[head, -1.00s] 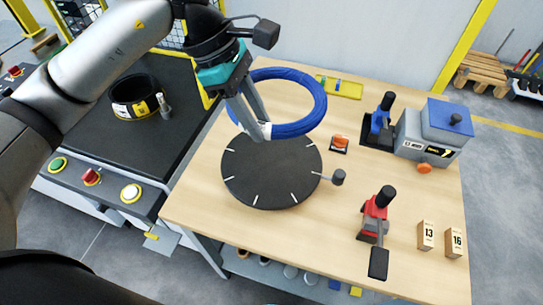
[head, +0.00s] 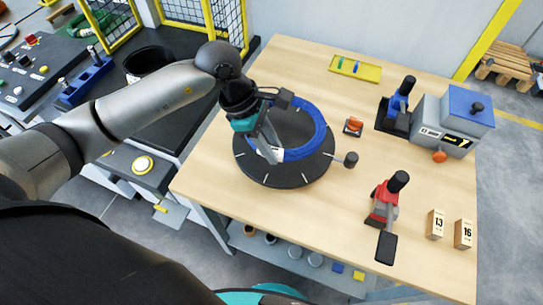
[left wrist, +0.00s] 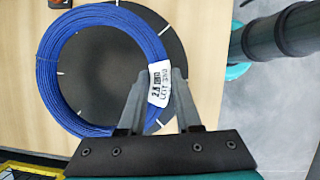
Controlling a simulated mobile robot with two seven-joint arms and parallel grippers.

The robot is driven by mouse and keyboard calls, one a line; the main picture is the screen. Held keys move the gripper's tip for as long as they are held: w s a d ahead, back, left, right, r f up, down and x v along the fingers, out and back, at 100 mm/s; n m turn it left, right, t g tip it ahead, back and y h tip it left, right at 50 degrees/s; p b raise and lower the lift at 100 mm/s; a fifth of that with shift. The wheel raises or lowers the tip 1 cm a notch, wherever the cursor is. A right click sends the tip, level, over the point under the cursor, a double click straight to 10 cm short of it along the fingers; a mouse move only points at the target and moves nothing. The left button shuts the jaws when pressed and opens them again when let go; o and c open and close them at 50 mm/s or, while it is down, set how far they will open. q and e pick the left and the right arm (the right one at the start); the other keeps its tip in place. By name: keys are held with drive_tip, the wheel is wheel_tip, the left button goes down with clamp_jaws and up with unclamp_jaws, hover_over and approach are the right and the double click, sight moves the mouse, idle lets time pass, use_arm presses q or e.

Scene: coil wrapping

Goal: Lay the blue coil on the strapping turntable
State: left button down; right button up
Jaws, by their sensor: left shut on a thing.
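The blue coil (head: 319,128) is a ring with a white printed label. My left gripper (head: 272,152) is shut on the coil at the label, on its near side; the left wrist view shows this label (left wrist: 158,92) between the fingers. The coil lies flat over the black strapping turntable (head: 302,176), shifted toward its back. In the left wrist view the coil (left wrist: 47,75) reaches past the left edge of the turntable (left wrist: 178,60). I cannot tell whether it touches the disc or hangs just above it. My right gripper is not in view.
A dark knob (head: 351,159) stands at the turntable's right.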

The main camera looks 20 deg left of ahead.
use_arm(q)
drive_tip(key=shift+w+f, duration=0.1)
drive_tip(key=shift+f, duration=2.05)
drive_tip(key=c, duration=0.6)
unclamp_jaws()
drive_tip(key=shift+r, duration=0.1)
drive_tip(key=v, duration=1.1)
drive_tip(key=shift+a+r, duration=0.15)
drive_tip(key=shift+r, duration=0.25)
